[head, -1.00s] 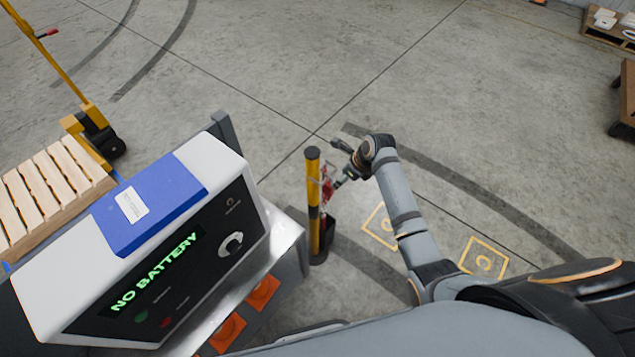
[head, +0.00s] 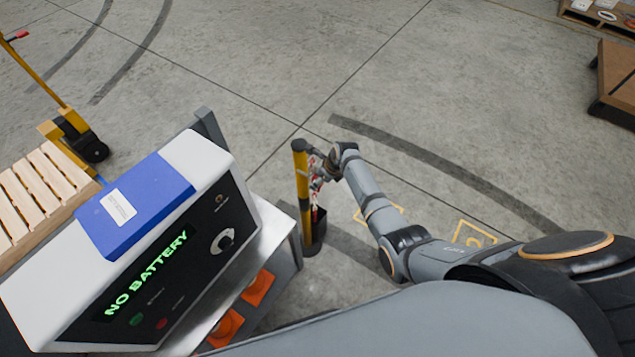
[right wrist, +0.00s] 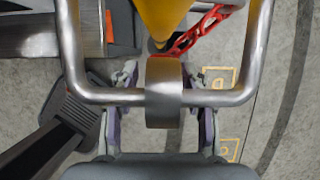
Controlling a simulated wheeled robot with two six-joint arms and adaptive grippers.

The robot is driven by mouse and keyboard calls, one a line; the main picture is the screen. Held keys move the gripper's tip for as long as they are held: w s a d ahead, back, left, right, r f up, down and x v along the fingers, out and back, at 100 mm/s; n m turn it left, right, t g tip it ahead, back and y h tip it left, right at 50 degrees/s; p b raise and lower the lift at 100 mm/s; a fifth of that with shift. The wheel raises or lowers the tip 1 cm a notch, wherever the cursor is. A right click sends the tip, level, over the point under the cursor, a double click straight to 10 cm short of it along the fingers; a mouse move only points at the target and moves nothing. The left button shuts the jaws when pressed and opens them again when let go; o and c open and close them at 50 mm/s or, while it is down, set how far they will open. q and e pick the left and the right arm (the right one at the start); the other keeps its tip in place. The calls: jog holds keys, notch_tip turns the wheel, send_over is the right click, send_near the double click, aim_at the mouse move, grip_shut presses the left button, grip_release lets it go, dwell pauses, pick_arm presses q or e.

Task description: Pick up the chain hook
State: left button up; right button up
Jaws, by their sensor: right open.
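The yellow and black post (head: 301,180) stands on the floor right of the console, with a red and white chain (head: 313,186) hanging at its right side. My right gripper (head: 318,168) is at the chain, close to the post's upper part. In the right wrist view my right gripper (right wrist: 165,82) is open, its fingers on either side of a steel sleeve (right wrist: 164,112). The sleeve sits on a bent steel bar (right wrist: 240,96); I cannot tell whether these belong to the chain hook. My left gripper is out of view.
A white console (head: 190,290) reading NO BATTERY, with a blue box (head: 133,205) on top, stands left of the post. A wooden pallet (head: 40,195) and a yellow pallet jack (head: 72,135) are further left. The floor beyond the post is clear.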

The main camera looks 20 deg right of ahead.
jog(key=shift+w+f, duration=0.1)
jog(key=shift+f, duration=0.1)
jog(key=shift+r, duration=0.1)
jog(key=shift+c, duration=1.2)
grip_shut()
jog(key=shift+r, duration=0.55)
notch_tip(320, 180, up, 2)
jog(key=shift+r, duration=0.15)
jog(key=s+d+b, duration=0.1)
jog(key=s+d, duration=1)
jog(key=s, duration=0.3)
jog(key=shift+b, duration=0.3)
